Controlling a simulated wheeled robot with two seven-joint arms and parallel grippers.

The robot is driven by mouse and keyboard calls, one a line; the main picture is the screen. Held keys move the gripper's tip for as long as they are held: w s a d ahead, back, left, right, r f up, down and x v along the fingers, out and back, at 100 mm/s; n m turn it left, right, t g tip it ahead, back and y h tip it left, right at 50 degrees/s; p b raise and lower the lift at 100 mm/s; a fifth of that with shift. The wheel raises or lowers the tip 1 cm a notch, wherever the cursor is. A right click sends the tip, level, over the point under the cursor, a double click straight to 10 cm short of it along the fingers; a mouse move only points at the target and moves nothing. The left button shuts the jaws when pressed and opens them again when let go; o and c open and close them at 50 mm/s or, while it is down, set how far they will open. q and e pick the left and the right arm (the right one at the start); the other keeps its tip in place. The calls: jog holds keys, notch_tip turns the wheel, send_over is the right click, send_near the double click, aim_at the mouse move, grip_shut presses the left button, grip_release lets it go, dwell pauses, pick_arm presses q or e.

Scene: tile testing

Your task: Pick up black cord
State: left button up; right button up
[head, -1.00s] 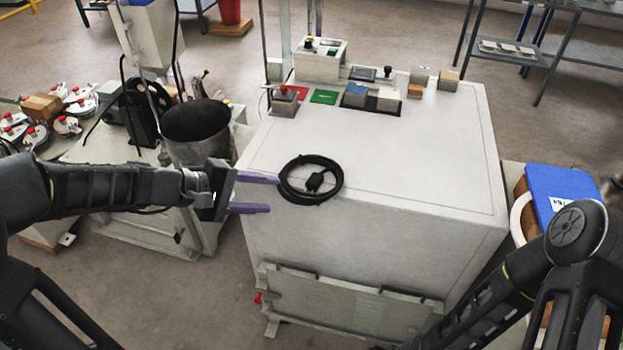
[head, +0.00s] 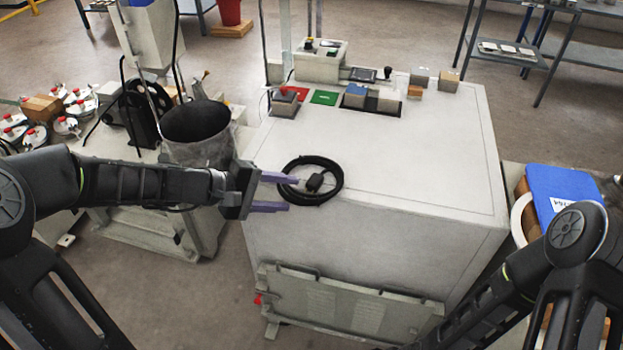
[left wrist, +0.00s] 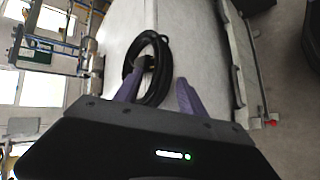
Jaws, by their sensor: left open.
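The black cord (head: 334,194) lies coiled in a ring on the white cabinet top (head: 400,160), near its front left edge, with its plug inside the ring. My left gripper (head: 287,192) is open, its purple fingers apart at the left side of the coil. In the head view the upper fingertip overlaps the coil's left rim; whether it touches cannot be told. The left wrist view shows the coil (left wrist: 165,72) just beyond the fingers (left wrist: 158,82), with one finger overlapping the ring. My right arm shows at the lower right, but its gripper is out of view.
At the cabinet's back stand a control box (head: 320,62), a red and a green patch, and several small blocks. A dark round bin (head: 196,122) stands left, close behind my left forearm. A blue case (head: 562,190) is at the right. The cabinet top's middle is clear.

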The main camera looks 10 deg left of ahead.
dwell(0.3)
pick_arm(q)
grip_shut()
dwell(0.4)
